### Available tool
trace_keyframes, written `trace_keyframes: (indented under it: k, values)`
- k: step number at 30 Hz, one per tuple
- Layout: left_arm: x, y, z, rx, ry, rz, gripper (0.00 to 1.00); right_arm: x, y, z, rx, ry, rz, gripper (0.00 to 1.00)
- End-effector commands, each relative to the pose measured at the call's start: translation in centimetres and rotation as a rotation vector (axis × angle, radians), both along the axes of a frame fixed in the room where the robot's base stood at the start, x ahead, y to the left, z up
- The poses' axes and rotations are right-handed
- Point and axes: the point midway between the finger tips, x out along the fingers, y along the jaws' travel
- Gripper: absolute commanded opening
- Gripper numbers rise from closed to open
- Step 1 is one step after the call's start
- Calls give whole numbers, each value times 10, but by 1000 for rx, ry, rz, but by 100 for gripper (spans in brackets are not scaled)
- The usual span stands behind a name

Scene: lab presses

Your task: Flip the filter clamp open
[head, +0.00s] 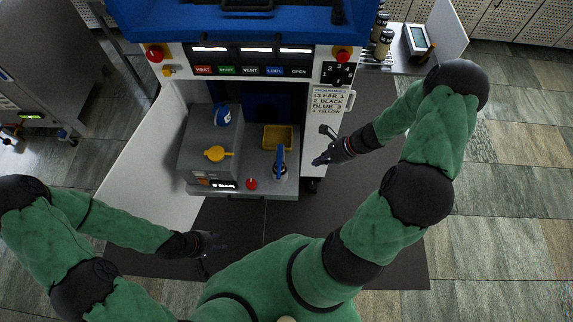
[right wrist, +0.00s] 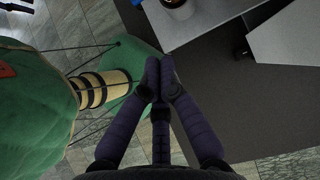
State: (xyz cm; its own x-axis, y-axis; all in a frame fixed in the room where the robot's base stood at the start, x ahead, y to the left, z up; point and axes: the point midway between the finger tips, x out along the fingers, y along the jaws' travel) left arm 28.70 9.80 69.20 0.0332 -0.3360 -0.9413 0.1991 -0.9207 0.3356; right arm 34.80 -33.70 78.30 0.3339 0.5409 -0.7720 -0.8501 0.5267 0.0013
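No part is labelled as the filter clamp in the head view, so I cannot tell for sure which it is. My left gripper (head: 219,246) is open and empty, low in front of the machine.
A blue and white round part (head: 223,115) sits on the block. A yellow tray (head: 266,137) lies behind the lever, and a red button (head: 251,184) is at the front edge. A control panel (head: 252,60) spans above. An open white door (head: 150,160) flanks the left side. The floor in front is clear.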

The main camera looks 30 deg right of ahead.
Motion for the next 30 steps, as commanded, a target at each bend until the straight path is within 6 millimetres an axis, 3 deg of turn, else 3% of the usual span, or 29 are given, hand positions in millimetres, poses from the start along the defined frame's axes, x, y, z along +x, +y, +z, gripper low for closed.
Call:
trace_keyframes:
  k: [10, 26, 30]
  values:
    - [0, 0, -5, 0, 0, 0, 40, 3, 6, -9, 0, 0, 6, 0]
    - [0, 0, -42, 0, 0, 0, 40, 33, 56, -82, 0, 2, 8, 0]
    - [0, 0, -48, 0, 0, 0, 40, 44, 73, -85, -3, -1, 9, 0]
